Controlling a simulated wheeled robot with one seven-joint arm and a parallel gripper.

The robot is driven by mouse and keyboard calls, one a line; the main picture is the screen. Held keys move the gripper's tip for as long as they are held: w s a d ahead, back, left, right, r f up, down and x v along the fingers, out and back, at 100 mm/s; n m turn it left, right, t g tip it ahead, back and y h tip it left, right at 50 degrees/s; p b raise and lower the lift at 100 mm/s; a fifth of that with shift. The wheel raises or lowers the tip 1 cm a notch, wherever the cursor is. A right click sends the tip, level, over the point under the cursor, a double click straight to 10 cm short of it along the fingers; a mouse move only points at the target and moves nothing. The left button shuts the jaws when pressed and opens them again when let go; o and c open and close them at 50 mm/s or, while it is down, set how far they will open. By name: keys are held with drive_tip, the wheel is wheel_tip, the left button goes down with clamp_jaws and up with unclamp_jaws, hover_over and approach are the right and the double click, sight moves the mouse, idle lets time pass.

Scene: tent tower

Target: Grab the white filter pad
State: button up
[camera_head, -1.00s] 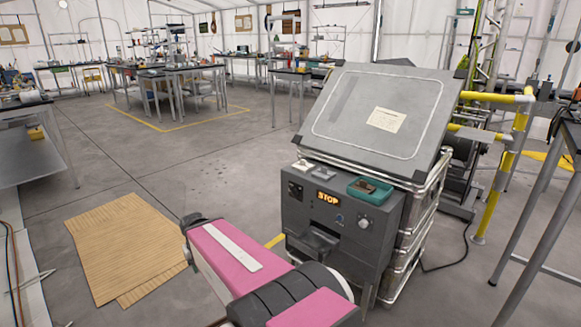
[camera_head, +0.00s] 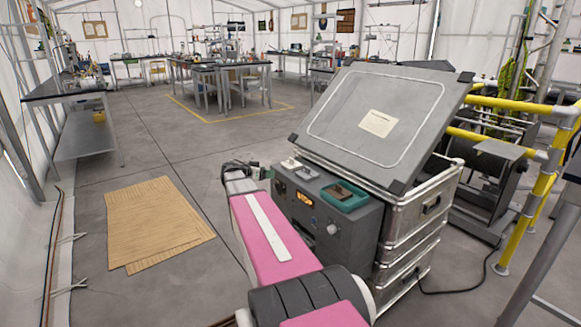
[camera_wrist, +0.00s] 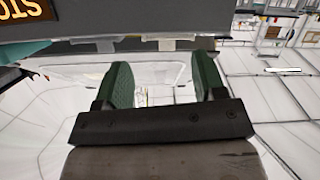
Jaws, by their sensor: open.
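A small whitish block (camera_head: 290,163) lies on top of the dark grey machine, left of a teal tray. It may be the white filter pad, but it is too small to be sure. My gripper (camera_head: 254,170) is just left of the machine's top, largely hidden behind my pink arm. In the wrist view, the two green-padded fingers of my gripper (camera_wrist: 163,82) are apart, with nothing clearly held between them. The machine's dark body and part of its lit sign show above them in that view.
The machine (camera_head: 325,225) has a lit orange sign. The teal tray (camera_head: 343,196) holds a dark item. Behind stand metal cases (camera_head: 415,235) under a tilted grey lid (camera_head: 375,115). Yellow rails (camera_head: 530,185) stand right. Tan mats (camera_head: 155,220) lie on open floor at left.

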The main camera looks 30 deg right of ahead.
sight(291, 159)
drive_tip(key=d, duration=0.4)
drive_tip(key=w+d+r+m+h, duration=0.1)
drive_tip(key=d, duration=0.4)
drive_tip(key=w+d+r+m, duration=0.1)
drive_tip(key=d, duration=0.4)
drive_tip(key=shift+w+r+h, duration=0.15)
drive_tip(key=shift+w+h, duration=0.05)
drive_tip(key=shift+h, duration=0.2)
drive_tip(key=c, duration=1)
